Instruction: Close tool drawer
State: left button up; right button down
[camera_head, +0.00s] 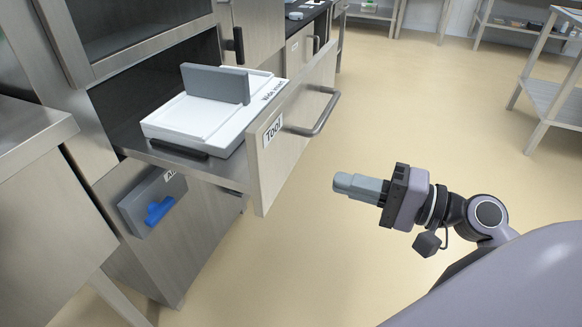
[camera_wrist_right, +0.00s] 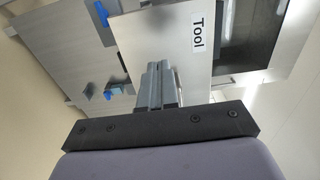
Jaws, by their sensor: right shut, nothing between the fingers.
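The tool drawer (camera_head: 290,138) is pulled out of the steel cabinet, with its front panel labelled "Tool" and a grey bar handle (camera_head: 317,117). In the drawer lies a white tray-like tool (camera_head: 196,122) with a grey upright plate (camera_head: 215,84). My right gripper (camera_head: 343,184) is shut and empty, apart from the drawer front and to its right. In the right wrist view the shut fingers (camera_wrist_right: 158,84) point toward the drawer front (camera_wrist_right: 165,40), its label at the upper right. My left gripper is in neither view.
Below the drawer, a grey box with a blue lever (camera_head: 158,211) is on the cabinet face. A steel table (camera_head: 35,125) stands at the left. The floor (camera_head: 420,110) right of the drawer is clear. Shelving (camera_head: 555,95) stands at the far right.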

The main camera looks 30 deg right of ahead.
aim_at(274, 165)
jog(key=p+x, duration=0.1)
jog(key=x, duration=0.7)
jog(key=shift+w+a, duration=0.2)
jog(key=shift+w, duration=0.1)
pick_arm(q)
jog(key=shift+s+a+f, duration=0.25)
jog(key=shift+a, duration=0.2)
pick_arm(e)
jog(key=shift+w+a, duration=0.45)
jog(key=shift+w, duration=0.05)
